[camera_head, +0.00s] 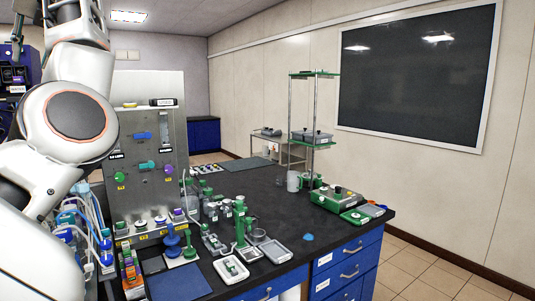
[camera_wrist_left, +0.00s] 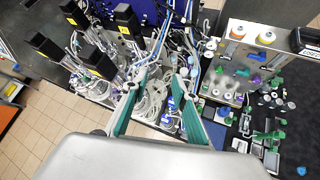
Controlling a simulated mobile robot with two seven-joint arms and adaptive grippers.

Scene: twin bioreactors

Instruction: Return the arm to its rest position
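My left arm (camera_head: 70,115), white with a grey joint cap, fills the left side of the head view, raised in front of the bench's left end. Its gripper cannot be made out there. In the left wrist view my left gripper (camera_wrist_left: 161,76) shows two green-lined fingers spread apart with nothing held between them. Beyond the fingers are tubes, cables and blue-capped bottles; I cannot tell how far below they are. My right gripper is in neither view.
A grey upright control panel (camera_head: 150,108) stands close beside my left arm. The black bench (camera_head: 275,202) carries small green-and-grey labware, a blue mat (camera_head: 180,283) and a green-shelved rack (camera_head: 314,75). In the wrist view, black boxes (camera_wrist_left: 128,20) stand among the tubing. Tiled floor is open at right.

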